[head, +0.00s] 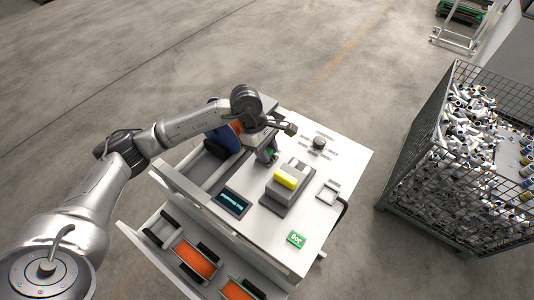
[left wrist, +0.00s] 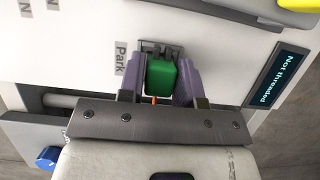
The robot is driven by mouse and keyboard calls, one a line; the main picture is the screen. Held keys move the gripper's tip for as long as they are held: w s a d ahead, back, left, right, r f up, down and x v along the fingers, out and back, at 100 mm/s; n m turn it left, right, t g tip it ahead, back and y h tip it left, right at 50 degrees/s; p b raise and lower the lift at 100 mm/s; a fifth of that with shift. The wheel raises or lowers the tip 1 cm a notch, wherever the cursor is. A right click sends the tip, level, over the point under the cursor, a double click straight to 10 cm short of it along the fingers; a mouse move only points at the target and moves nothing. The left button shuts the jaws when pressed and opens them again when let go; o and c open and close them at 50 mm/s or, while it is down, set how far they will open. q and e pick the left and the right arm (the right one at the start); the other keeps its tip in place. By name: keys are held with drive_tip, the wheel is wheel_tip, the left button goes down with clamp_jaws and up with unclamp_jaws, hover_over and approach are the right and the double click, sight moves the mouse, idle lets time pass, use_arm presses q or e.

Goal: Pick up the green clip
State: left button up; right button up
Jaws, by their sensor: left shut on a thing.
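The green clip (left wrist: 161,78) shows in the left wrist view between the two purple fingers of my left gripper (left wrist: 160,72). The fingers are shut on its sides. The clip is at a small dark grey holder (left wrist: 160,48) beside the label "Park"; I cannot tell whether it still touches the holder. In the head view my left gripper (head: 268,155) is low over the white cabinet top (head: 338,165), at its left side, and mostly hides the clip. My right gripper is not in view.
A grey block with a yellow top (head: 286,181) stands beside the gripper. A dark display (head: 230,202) reads "Not threaded" in the wrist view. A green tag (head: 296,238) lies near the front. Open drawers (head: 195,258) are below left. A wire crate (head: 450,180) stands right.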

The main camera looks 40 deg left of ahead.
sight(271, 153)
use_arm(q)
drive_tip(key=c, duration=0.4)
drive_tip(key=shift+r, duration=0.1)
drive_tip(key=shift+r, duration=0.25)
wheel_tip(271, 153, up, 4)
drive_tip(key=shift+s+f+b, duration=0.1)
drive_tip(key=shift+f+b, duration=0.15)
drive_tip(key=shift+b, duration=0.85)
drive_tip(key=shift+s+d+r+b, duration=0.5)
drive_tip(key=shift+s+r, duration=0.65)
drive_tip(key=shift+s, duration=0.7)
drive_tip(key=shift+s+d+r+b, duration=0.5)
drive_tip(key=shift+s+r, duration=0.65)
drive_tip(key=shift+s, duration=0.7)
drive_tip(key=shift+s+d+r+b, duration=0.5)
drive_tip(key=shift+s+r, duration=0.65)
drive_tip(key=shift+s, duration=0.7)
